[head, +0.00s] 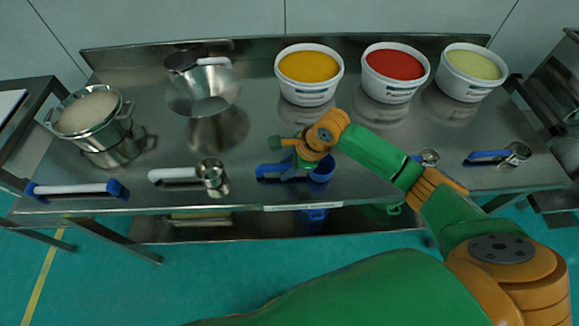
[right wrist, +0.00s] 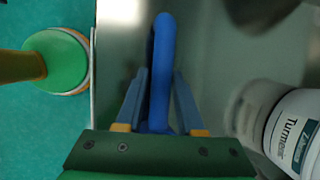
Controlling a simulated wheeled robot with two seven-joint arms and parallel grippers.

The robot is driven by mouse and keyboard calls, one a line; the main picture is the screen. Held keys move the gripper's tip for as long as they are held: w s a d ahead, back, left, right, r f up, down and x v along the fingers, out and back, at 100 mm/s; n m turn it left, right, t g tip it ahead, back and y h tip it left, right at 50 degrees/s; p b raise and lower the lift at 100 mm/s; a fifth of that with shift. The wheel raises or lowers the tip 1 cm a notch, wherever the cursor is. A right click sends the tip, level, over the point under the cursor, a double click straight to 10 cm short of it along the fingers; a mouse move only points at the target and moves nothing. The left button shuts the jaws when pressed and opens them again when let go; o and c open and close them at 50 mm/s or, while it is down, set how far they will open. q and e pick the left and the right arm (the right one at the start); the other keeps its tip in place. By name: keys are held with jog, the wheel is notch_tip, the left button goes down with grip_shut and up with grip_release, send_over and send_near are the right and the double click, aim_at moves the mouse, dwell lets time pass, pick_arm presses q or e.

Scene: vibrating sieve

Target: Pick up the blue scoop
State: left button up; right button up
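The blue scoop (head: 320,173) lies near the front edge of the steel table (head: 240,190), its handle pointing left in the head view. In the right wrist view its blue handle (right wrist: 162,70) runs up the middle of the picture. My right gripper (head: 288,160) is over the handle. Its two fingers (right wrist: 160,95) stand on either side of the handle, with narrow gaps visible, so it looks open. The scoop's cup is hidden in the wrist view. My left gripper is not in view.
Tubs of orange (head: 309,66), red (head: 394,65) and pale green (head: 474,66) powder stand at the back. A white-handled metal scoop (head: 212,177) lies left, a blue-handled one (head: 500,155) right.

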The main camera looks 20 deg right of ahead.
jog(key=shift+w+a+f, duration=0.25)
jog(key=shift+w+a, duration=0.1)
jog(key=shift+a, duration=0.05)
jog(key=shift+s+d+r, duration=0.1)
jog(key=shift+s, duration=0.05)
grip_shut()
